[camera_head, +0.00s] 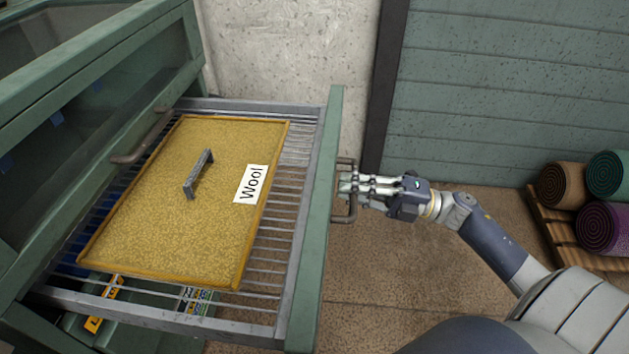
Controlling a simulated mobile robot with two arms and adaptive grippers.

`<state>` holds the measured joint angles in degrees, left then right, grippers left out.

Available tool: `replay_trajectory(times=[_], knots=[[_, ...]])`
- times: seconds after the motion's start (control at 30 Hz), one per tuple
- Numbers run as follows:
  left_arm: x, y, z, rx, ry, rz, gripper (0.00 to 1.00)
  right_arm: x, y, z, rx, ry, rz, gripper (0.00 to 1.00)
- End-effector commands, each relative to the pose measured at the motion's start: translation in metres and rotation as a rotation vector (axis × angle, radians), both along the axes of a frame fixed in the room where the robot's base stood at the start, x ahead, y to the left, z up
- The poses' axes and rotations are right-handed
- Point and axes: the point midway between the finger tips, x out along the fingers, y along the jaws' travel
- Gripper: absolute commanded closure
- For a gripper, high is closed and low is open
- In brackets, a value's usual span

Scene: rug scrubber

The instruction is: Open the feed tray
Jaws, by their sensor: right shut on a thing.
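The feed tray (281,263) is a wire-rack drawer with a green front panel (323,230). It stands pulled out to the right from the green machine (80,95). A yellow board (150,180) with a metal handle and a white label reading "Wool" (251,184) lies flat on the rack. My right gripper (347,188) is shut on the drawer handle (351,211) on the outer side of the front panel. The fingers hide part of the handle. My left gripper is not in view.
Rolled rugs in brown, green and purple (604,228) lie on a wooden pallet (556,231) at the right. A concrete wall and a green plank wall (500,110) stand behind. The tiled floor (390,285) right of the drawer is clear apart from my right arm.

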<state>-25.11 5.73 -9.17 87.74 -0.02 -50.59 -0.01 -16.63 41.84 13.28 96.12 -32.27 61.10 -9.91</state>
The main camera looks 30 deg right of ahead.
Motion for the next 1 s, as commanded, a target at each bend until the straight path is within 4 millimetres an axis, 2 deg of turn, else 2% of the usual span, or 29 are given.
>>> replay_trajectory(times=[0.1, 0.3, 0.5, 0.87, 0.9, 0.97, 1.0], knots=[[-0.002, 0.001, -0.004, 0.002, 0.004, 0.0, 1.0, -0.014, -0.018, -0.003, -0.004, 0.008, -0.002, 1.0], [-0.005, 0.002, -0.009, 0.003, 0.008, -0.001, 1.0, -0.027, -0.037, -0.003, -0.004, 0.006, -0.002, 1.0], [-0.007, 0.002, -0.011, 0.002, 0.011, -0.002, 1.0, -0.032, -0.045, -0.003, -0.002, 0.006, -0.002, 1.0], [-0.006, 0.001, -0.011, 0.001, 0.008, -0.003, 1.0, -0.033, -0.045, -0.003, -0.002, 0.006, -0.002, 1.0], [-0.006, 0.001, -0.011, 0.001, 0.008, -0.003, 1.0, -0.033, -0.045, -0.003, -0.002, 0.006, -0.002, 0.84], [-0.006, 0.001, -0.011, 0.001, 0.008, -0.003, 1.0, -0.033, -0.045, -0.003, -0.002, 0.006, -0.002, 0.71], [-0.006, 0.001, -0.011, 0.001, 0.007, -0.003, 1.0, -0.033, -0.045, -0.003, -0.001, 0.005, -0.002, 0.68]])
